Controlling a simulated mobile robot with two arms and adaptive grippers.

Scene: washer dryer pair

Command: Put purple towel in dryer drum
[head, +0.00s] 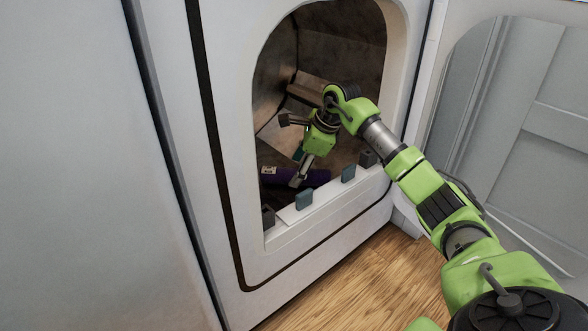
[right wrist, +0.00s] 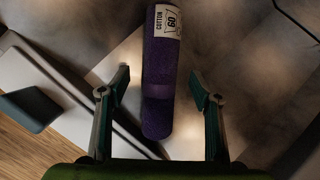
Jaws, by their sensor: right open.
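The purple towel (head: 318,177) is a roll with a white label. It lies low inside the dryer drum (head: 279,70), just behind the front lip of the opening. In the right wrist view the towel (right wrist: 159,85) runs lengthwise between the fingers, and its label shows the word cotton. My right gripper (head: 289,150) reaches in through the opening and is open. In the right wrist view the gripper (right wrist: 157,76) has one finger on each side of the towel, with gaps between. One finger covers part of the towel in the head view. My left gripper is not in view.
The dryer's white lower lip (head: 325,205) has blue-grey blocks (head: 304,199) along it. The open door (head: 470,75) stands at the right. A white appliance panel (head: 75,170) fills the left. Wooden floor (head: 365,285) shows below.

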